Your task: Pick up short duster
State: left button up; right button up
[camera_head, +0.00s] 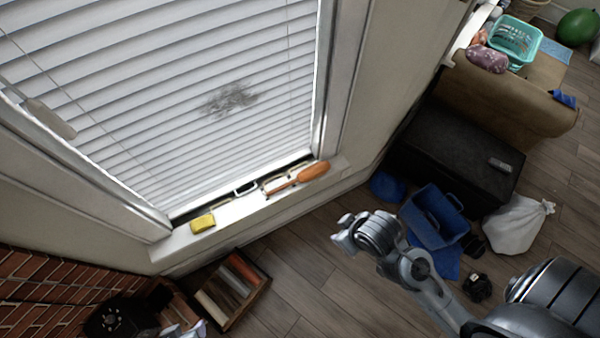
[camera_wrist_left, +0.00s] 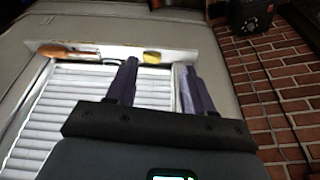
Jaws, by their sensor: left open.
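The short duster appears to be the orange, elongated item (camera_head: 312,171) lying on the windowsill (camera_head: 240,208), near its right end, with a thinner part pointing left. In the left wrist view it also shows as an orange shape (camera_wrist_left: 60,51) on the sill at the upper left. My left gripper (camera_wrist_left: 158,68) is open, with nothing between its two purple-grey fingers. In the head view only its fingertips (camera_head: 186,329) seem to show at the bottom edge, well away from the duster. My right gripper (camera_head: 345,236) is over the floor, below and right of the duster; its jaw opening is unclear.
A yellow sponge (camera_head: 202,223) and a white-handled item (camera_head: 245,187) share the sill. White blinds (camera_head: 180,100) with a dark smudge rise behind it. A wooden box (camera_head: 232,290) stands below. A blue bin (camera_head: 434,217) and black chest (camera_head: 455,160) are right. Brick wall (camera_head: 40,290) lies left.

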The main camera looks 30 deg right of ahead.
dwell(0.4)
pick_arm(q)
jog(key=o, duration=0.5)
